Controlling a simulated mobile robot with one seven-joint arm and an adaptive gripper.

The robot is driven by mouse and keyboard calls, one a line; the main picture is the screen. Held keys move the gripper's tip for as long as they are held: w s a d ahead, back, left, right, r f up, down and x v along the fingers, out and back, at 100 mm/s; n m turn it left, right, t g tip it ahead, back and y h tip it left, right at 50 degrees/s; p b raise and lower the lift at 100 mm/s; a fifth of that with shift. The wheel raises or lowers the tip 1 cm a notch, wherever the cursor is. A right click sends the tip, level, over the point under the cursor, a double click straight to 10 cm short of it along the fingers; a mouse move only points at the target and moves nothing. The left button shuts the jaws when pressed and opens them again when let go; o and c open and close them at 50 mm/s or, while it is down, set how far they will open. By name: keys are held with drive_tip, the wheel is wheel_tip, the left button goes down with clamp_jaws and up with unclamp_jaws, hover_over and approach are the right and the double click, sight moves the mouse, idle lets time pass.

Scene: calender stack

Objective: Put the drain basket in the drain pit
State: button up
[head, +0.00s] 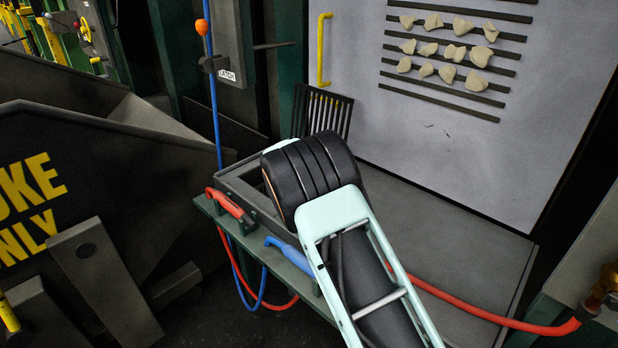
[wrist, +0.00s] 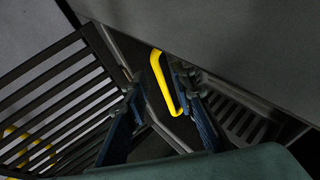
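In the wrist view my gripper (wrist: 158,112) is open, its two dark blue fingers apart. A yellow loop handle (wrist: 164,82) shows beyond and between them, closer to the right finger. It seems to belong to the drain basket, though the join is hidden. Dark slats (wrist: 240,118) right of the fingers may be part of the basket; I cannot tell. In the head view a grey rectangular frame (head: 237,180) on the bench looks like the drain pit's rim. My arm hides the gripper, the basket and much of the pit there.
A black slatted grate (head: 322,110) stands tilted behind the frame; it also fills the wrist view's left (wrist: 65,100). A red-handled hose (head: 228,203) and a blue-handled hose (head: 290,255) lie at the bench's front edge. A yellow bar (head: 323,50) is on the wall panel.

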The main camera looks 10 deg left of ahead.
drive_tip(key=shift+s, duration=0.1)
drive_tip(key=v, duration=1.2)
